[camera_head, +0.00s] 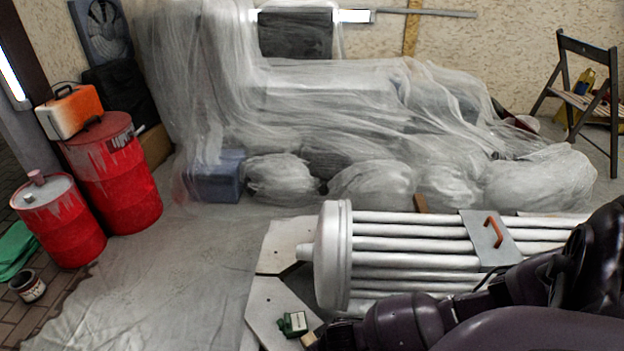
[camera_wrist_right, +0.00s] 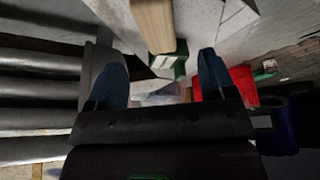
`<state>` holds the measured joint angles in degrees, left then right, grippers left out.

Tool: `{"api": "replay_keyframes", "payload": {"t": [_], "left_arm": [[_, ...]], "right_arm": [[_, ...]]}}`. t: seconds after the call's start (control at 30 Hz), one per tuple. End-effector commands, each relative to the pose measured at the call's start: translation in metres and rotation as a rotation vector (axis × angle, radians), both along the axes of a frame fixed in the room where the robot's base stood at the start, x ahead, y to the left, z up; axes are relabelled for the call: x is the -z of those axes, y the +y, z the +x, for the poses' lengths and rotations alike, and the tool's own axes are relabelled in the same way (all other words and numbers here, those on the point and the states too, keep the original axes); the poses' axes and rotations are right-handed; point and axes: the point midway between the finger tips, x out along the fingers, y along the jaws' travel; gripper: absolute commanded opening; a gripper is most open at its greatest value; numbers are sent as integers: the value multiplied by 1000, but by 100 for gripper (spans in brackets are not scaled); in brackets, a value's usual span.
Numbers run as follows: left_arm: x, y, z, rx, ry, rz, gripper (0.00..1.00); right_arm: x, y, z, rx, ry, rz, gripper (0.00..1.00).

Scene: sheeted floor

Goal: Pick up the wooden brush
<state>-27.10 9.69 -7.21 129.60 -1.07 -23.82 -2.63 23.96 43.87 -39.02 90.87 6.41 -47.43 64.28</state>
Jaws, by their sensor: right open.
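A pale wooden piece (camera_wrist_right: 153,22), likely the wooden brush, shows at the top of the right wrist view. Its end lies between and beyond the fingertips of my right gripper (camera_wrist_right: 160,53). The blue-tipped fingers stand apart, with a gap on each side of the wood. In the head view only a small end of the wooden piece (camera_head: 309,340) shows at the bottom, beside my dark right arm. Its bristles cannot be made out. My left gripper is not in view.
A green item (camera_head: 293,323) lies close to the wood, on a pale surface; the right wrist view shows it too (camera_wrist_right: 172,62). A silver radiator-like bank of tubes (camera_head: 400,245) lies right of it. Red drums (camera_head: 112,175) stand at left. Plastic-covered furniture (camera_head: 340,110) fills the back.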

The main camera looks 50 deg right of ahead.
Motion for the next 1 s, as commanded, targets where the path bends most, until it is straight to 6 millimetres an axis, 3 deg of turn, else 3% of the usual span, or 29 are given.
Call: {"api": "replay_keyframes", "payload": {"t": [0.03, 0.1, 0.37, 0.57, 0.7, 1.0], "left_arm": [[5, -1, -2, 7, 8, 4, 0], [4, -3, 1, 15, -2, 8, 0], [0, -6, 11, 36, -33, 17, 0], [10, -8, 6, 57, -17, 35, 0], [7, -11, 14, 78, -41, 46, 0], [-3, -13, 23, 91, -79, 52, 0]], "right_arm": [[15, -1, -2, 0, 13, -2, 77], [22, -1, 2, 0, 10, -1, 77], [33, -3, 10, 0, 5, -1, 77], [59, -6, 18, -2, 12, -2, 77], [73, -7, 24, -1, 11, -2, 77], [74, -8, 32, 0, 1, -1, 77]]}}
